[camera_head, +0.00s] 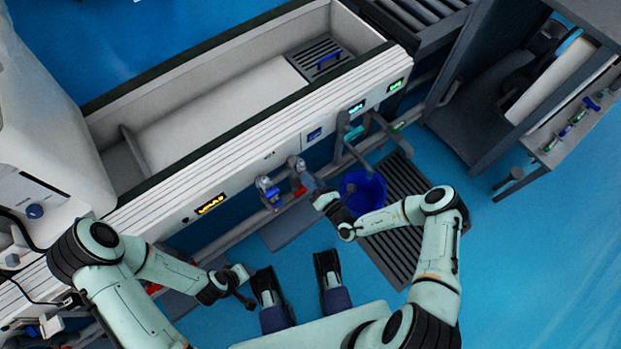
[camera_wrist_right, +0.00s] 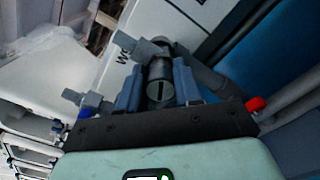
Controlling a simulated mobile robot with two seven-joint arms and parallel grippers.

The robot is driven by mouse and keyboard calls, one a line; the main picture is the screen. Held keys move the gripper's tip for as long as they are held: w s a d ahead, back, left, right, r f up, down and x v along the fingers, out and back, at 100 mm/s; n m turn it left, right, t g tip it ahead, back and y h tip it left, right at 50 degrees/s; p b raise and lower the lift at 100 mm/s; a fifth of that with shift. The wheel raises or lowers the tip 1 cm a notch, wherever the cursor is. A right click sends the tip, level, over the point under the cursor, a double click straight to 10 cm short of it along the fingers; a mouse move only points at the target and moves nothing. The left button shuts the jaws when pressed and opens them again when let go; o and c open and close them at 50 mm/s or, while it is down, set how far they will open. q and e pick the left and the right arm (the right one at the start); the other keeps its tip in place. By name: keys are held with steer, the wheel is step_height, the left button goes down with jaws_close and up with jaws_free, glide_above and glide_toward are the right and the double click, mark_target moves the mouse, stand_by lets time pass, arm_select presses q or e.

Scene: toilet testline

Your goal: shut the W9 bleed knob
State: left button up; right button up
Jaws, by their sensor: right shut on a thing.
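The W9 bleed knob (camera_wrist_right: 160,92) is a dark round knob with a slot across its face, in the middle of the right wrist view. The slot lies nearly level in that picture. A partly hidden label starting with W (camera_wrist_right: 122,57) is on the white panel behind it. My right gripper (camera_wrist_right: 157,88) has its two blue-grey fingers shut on the knob, one on each side. In the head view my right gripper (camera_head: 309,183) reaches the valves on the trough's front, and hides the knob there. My left gripper (camera_head: 247,291) hangs low at left, away from the valves; its jaws are too small to read.
Metal pipe fittings (camera_wrist_right: 135,46) sit close around the knob. A red handle (camera_wrist_right: 257,103) is just right of the gripper. A blue bucket (camera_head: 364,192) stands beside my right wrist. A long white trough (camera_head: 220,105) runs behind; blue floor (camera_head: 540,260) is clear at right.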

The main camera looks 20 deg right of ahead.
steer(key=m, duration=0.2)
steer(key=shift+w+d+r+m, duration=0.1)
steer(key=shift+m, duration=0.3)
arm_select(q)
steer(key=shift+s+d+r, duration=0.15)
steer(key=shift+s+r, duration=0.05)
steer(key=shift+s, duration=0.05)
arm_select(e)
steer(key=shift+m, duration=1.5)
steer(key=o, duration=1)
steer(key=shift+d, duration=0.1)
steer(key=shift+s, duration=0.45)
arm_select(q)
steer(key=shift+g+h, duration=0.3)
steer(key=shift+g, duration=0.3)
steer(key=s+r, duration=0.1)
steer(key=s+d+p, duration=0.1)
steer(key=s+r+p, duration=0.1)
steer(key=shift+s+d+r, duration=0.15)
steer(key=shift+d+r, duration=0.15)
arm_select(e)
steer(key=v, duration=1.2)
steer(key=shift+s+d, duration=0.15)
steer(key=shift+s, duration=0.1)
